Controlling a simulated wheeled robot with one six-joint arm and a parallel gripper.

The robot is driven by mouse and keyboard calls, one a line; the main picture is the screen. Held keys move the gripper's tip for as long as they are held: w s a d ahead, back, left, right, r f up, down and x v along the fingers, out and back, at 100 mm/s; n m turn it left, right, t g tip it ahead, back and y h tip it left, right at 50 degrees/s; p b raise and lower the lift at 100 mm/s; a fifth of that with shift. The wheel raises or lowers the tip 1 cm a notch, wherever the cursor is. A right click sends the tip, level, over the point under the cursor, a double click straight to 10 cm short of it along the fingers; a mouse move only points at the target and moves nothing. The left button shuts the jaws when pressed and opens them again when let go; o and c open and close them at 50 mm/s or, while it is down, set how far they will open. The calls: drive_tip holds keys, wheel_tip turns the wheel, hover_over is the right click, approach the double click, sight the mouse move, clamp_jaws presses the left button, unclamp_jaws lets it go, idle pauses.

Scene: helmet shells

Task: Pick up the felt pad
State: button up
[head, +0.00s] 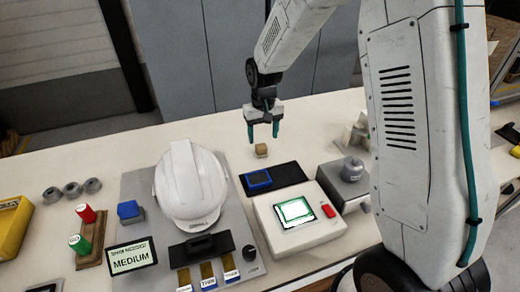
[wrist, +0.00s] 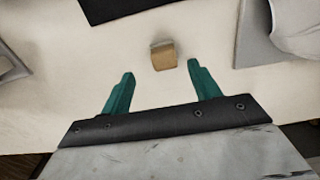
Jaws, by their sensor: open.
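A small tan block (head: 261,150), which looks like the felt pad, lies on the pale bench top behind a dark mat. My gripper (head: 263,138) points down above it, with its two green fingers apart and nothing between them. In the wrist view the tan block (wrist: 163,56) shows a lighter top and a brown side. It lies just beyond the fingertips of my gripper (wrist: 160,72), between their lines and nearer the right finger. I see no contact between them.
The dark mat (head: 287,175) carries a blue item (head: 258,181). A white helmet shell (head: 190,182) stands on a grey fixture at left. A white device with a lit screen (head: 296,212) is in front. Grey metal parts (head: 352,170) stand at right. The bench around the block is clear.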

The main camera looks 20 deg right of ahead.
sight(261, 145)
drive_tip(key=f, duration=0.5)
drive_tip(key=shift+w+a+f, duration=0.25)
drive_tip(key=shift+a, duration=0.1)
drive_tip(key=c, duration=1.1)
drive_tip(key=shift+o, duration=0.2)
wheel_tip(261, 145, up, 10)
drive_tip(key=shift+r, duration=0.1)
drive_tip(key=o, duration=0.4)
drive_tip(key=c, duration=0.3)
drive_tip(key=shift+s+d, duration=0.1)
drive_tip(key=shift+d, duration=0.05)
